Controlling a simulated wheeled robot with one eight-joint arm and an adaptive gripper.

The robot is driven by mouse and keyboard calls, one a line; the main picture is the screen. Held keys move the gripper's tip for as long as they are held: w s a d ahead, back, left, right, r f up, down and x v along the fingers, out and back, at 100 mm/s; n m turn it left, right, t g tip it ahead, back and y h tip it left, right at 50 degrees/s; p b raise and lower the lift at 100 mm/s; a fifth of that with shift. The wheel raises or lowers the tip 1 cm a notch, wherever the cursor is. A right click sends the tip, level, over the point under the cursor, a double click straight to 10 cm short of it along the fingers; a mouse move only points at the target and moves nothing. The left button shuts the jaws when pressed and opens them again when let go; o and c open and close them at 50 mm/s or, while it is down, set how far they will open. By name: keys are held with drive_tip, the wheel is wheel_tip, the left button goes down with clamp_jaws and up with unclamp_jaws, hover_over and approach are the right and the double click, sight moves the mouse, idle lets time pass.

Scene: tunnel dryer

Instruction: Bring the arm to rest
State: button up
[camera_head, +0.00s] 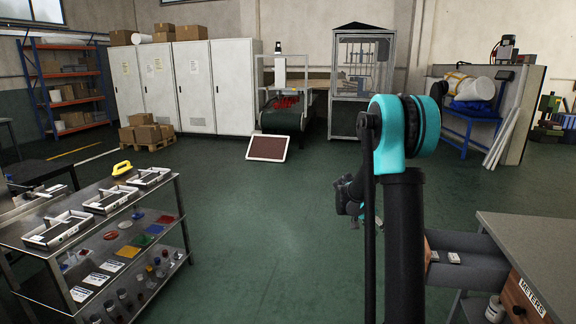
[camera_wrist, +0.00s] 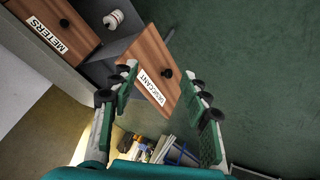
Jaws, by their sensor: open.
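My arm rises on the right of the head view, and my gripper (camera_head: 350,195) hangs behind it, partly hidden by the arm. In the wrist view my gripper (camera_wrist: 158,72) has its two fingers spread wide, with nothing held between them. A wooden drawer front labelled DESICCANT (camera_wrist: 152,65) with a dark knob shows beyond and between the fingers. I cannot tell how far the fingers are from it. In the head view this drawer (camera_head: 475,275) is pulled out from the bench, with small white items in it.
A METERS drawer (camera_head: 525,300) is under the grey bench (camera_head: 545,250) at right. A white bottle (camera_head: 495,308) stands below. A metal cart (camera_head: 25,245) with trays is at left. A tilted panel (camera_head: 268,148) stands by the conveyor. The green floor (camera_head: 260,220) between is clear.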

drive_tip(key=s+a+n+t+y, duration=0.1)
drive_tip(key=s+a, duration=0.4)
drive_tip(key=s, duration=0.5)
drive_tip(key=s+a+f+n+t+y, duration=0.1)
drive_tip(key=s+a+n+y, duration=0.3)
drive_tip(key=s, duration=0.6)
drive_tip(key=s+a+f+n+t+y, duration=0.1)
drive_tip(key=s+a+n, duration=0.4)
drive_tip(key=s, duration=0.5)
drive_tip(key=shift+s+a+f+t+y, duration=0.15)
drive_tip(key=shift+s+a+t+y, duration=0.2)
drive_tip(key=shift+a+y, duration=0.3)
